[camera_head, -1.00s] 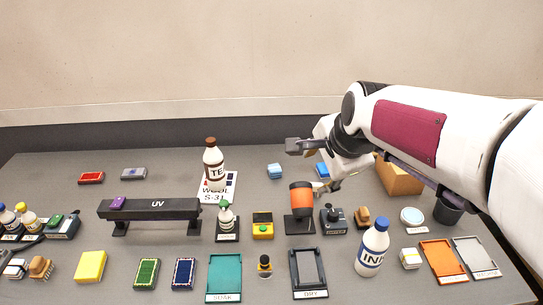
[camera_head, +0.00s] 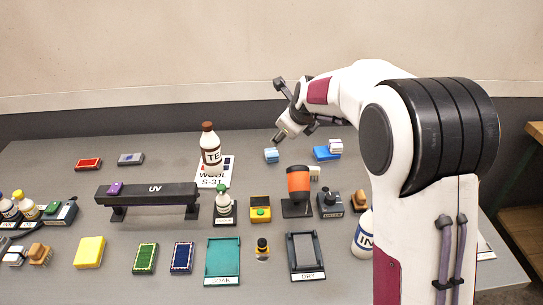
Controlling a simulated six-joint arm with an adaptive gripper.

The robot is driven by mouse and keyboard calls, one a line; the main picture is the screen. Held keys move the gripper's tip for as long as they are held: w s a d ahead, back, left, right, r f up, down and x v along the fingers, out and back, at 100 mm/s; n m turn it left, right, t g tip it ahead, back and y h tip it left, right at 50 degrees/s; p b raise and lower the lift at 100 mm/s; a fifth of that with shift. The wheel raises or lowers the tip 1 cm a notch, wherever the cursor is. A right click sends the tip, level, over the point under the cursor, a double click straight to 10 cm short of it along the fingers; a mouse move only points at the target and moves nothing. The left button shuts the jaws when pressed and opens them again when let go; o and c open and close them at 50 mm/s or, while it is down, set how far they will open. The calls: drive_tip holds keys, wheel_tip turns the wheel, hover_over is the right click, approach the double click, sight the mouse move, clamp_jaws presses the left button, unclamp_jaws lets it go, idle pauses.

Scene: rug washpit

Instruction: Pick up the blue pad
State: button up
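Two blue things could be the blue pad. A small light blue block (camera_head: 271,155) lies on the table behind the middle. A flatter, brighter blue piece (camera_head: 322,154) lies to its right, with a small whitish block (camera_head: 336,146) at its back right edge. My gripper (camera_head: 279,137) is in the air, just above the light blue block in the picture and apart from it. Its fingers are small and dark here, so I cannot tell how far they are open. I see nothing held in it.
A brown-capped bottle (camera_head: 210,150) stands left of my gripper. An orange device (camera_head: 298,188) and a black UV bar (camera_head: 150,194) stand nearer. Dark blue (camera_head: 182,258) and green (camera_head: 145,258) patches lie in front. My arm hides the right side of the table.

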sight(273, 157)
drive_tip(key=w+a+f+m, duration=0.2)
drive_tip(key=w+f+m, duration=0.5)
drive_tip(key=w+f, duration=0.2)
drive_tip(key=shift+w+f+t, duration=0.25)
drive_tip(key=shift+f+t, duration=0.05)
drive_tip(key=shift+f, duration=0.25)
drive_tip(key=shift+f, duration=1.9)
drive_tip(key=shift+f, duration=0.15)
drive_tip(key=shift+f, duration=1.45)
drive_tip(key=shift+x, duration=1.5)
drive_tip(key=c, duration=1)
